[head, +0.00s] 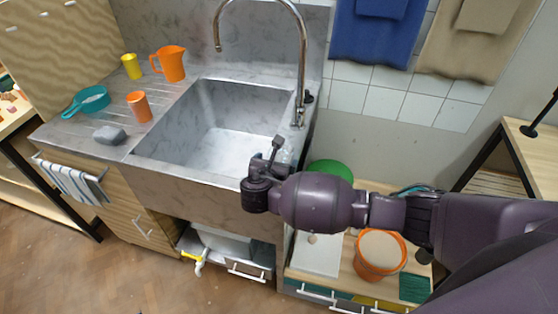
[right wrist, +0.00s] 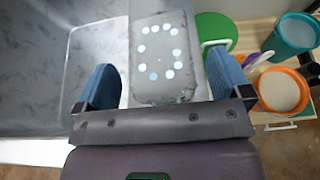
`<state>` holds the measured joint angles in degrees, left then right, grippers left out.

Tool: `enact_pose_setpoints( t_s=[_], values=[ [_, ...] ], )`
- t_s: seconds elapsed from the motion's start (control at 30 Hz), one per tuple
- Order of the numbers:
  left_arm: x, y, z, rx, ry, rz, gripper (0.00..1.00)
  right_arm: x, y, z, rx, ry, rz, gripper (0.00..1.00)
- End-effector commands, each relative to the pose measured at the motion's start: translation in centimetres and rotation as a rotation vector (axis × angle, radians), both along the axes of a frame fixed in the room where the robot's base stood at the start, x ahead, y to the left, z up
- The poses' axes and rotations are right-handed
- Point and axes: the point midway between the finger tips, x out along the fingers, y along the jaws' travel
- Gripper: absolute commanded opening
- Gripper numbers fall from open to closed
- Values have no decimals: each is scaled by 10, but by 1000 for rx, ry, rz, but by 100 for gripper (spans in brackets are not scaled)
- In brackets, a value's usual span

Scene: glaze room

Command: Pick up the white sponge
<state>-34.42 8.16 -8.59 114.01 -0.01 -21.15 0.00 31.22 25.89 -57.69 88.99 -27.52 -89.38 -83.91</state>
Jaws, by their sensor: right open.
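No plainly white sponge stands out in either view. A rounded grey block (head: 110,135), possibly a sponge, lies on the counter left of the sink (head: 150,167). My right gripper (head: 268,160) is over the sink's right front corner, far from that block. In the right wrist view its blue fingers (right wrist: 165,78) are apart. A pale grey, glassy piece (right wrist: 160,55) with a ring of light dots shows between and beyond them; I cannot tell what it is or whether it touches them. My left gripper is not in view.
An orange jug (head: 171,63), yellow cup (head: 131,66), orange cup (head: 139,106) and teal pan (head: 92,99) stand on the counter. An orange bucket (head: 361,270) and green round thing (head: 332,170) are at the right.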

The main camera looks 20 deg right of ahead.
Motion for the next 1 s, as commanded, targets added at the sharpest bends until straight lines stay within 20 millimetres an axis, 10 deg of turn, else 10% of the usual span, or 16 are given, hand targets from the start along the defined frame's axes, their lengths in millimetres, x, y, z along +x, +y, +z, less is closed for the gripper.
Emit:
enact_pose_setpoints(
  t_s=[0.43, 0.77, 1.0],
  values=[
    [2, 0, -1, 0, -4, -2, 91, 14, -10, -8, 0, 1, 0, 96],
    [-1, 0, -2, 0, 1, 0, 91, 14, -10, -8, 0, 1, 0, 45],
    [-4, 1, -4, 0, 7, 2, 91, 14, -10, -7, 0, 1, 0, 43]
  ],
)
